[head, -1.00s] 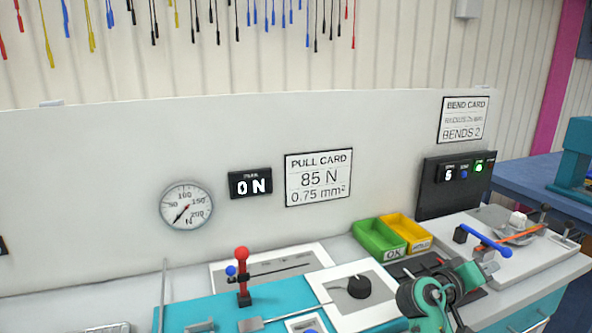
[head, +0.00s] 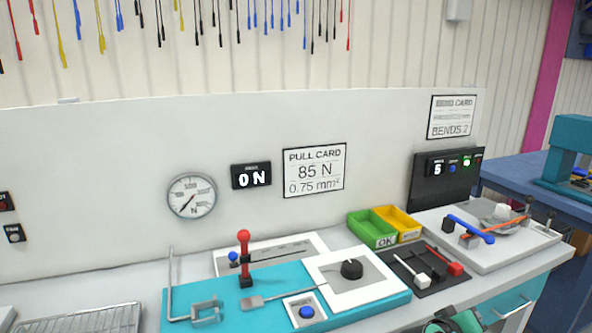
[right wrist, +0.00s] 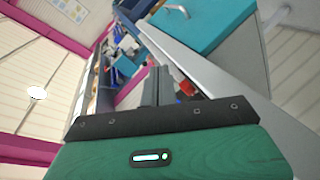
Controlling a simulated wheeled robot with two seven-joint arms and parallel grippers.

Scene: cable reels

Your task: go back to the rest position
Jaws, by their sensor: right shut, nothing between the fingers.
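My right arm, green and dark, shows at the bottom edge of the head view, below the bench top; its fingertips are out of that frame. In the right wrist view my right gripper (right wrist: 157,86) has its two dark fingers together with nothing between them. It points past the bench edge, apart from everything on the bench. My left gripper is in neither view.
The bench holds a teal pull-test fixture (head: 385,303) with a red-knobbed lever (head: 244,260), green (head: 372,230) and yellow (head: 400,222) bins, a dark tool mat (head: 425,285) and a white bend-test board (head: 520,250). A wire rack (head: 80,320) lies at left. A blue table stands at right.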

